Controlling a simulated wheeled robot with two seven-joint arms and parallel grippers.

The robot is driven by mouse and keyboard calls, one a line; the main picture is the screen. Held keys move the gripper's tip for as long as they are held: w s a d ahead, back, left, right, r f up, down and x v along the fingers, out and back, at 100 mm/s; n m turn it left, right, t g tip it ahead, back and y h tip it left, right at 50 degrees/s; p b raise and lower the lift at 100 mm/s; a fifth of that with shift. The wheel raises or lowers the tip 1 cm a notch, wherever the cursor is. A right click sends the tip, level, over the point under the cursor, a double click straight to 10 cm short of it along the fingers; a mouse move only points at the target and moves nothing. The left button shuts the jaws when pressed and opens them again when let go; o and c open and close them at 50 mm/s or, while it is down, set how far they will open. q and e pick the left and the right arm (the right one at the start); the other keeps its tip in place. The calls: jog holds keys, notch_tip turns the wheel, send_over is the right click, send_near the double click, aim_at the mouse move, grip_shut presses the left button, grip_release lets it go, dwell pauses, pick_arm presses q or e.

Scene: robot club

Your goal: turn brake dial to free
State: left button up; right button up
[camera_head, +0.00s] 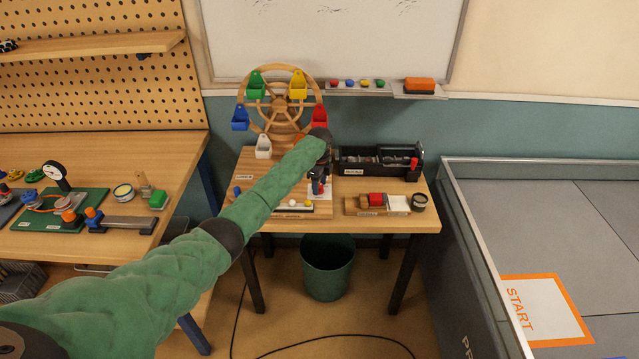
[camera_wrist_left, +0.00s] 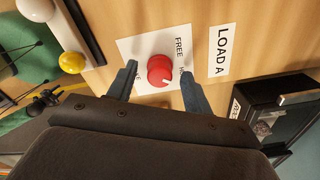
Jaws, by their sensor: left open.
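The red brake dial (camera_wrist_left: 159,68) sits on a white label plate (camera_wrist_left: 128,45) in the left wrist view. Its white pointer mark is at the lower right of the knob. The word FREE is printed above and right of the knob; other lettering beside the fingers is partly hidden. My left gripper (camera_wrist_left: 160,72) is open, with one finger on each side of the dial. I cannot tell whether the fingers touch it. In the head view my left gripper (camera_head: 319,184) is over the wooden base (camera_head: 265,190) of the toy Ferris wheel (camera_head: 278,98), hiding most of the dial.
A LOAD A label (camera_wrist_left: 222,52) is beside the dial plate. White and yellow balls (camera_wrist_left: 72,62) lie near the other side. A bin (camera_head: 328,268) stands below.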

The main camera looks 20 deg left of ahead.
pick_arm(q)
jog(key=c, duration=1)
